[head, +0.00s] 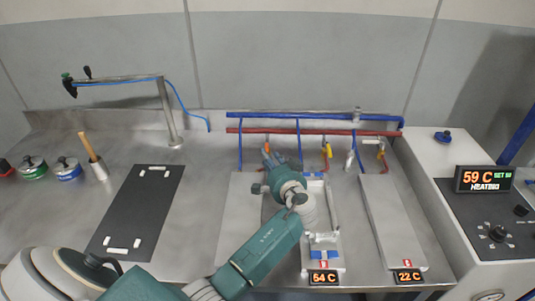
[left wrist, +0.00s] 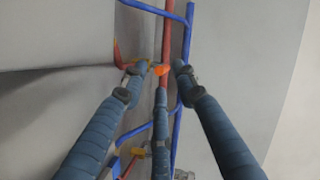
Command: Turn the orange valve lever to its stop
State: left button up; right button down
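The orange valve lever (left wrist: 161,70) shows as a small bright orange piece in the left wrist view, beside a red pipe. In the head view, a bit of orange (head: 266,148) shows at the far end of my left arm. My left gripper (left wrist: 158,68) is open. Its blue ribbed fingers stand apart on either side of the lever, with another finger below it. I cannot tell whether any finger touches it. In the head view, the left gripper (head: 272,157) is at the pipes and partly hides the valve. My right gripper is not in view.
Blue (head: 290,116) and red (head: 345,131) pipes run along the back of the bench. Other yellow-orange handles (head: 327,151) hang to the right. A black mat (head: 140,205) lies left.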

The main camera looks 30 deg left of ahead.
aim_at(267, 150)
pick_arm(q)
jog(key=shift+x, duration=1.05)
jog(key=shift+w+a+f, duration=0.1)
jog(key=shift+w+a, duration=0.1)
jog(key=shift+a, duration=0.05)
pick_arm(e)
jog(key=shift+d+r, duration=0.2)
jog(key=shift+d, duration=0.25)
pick_arm(q)
grip_shut()
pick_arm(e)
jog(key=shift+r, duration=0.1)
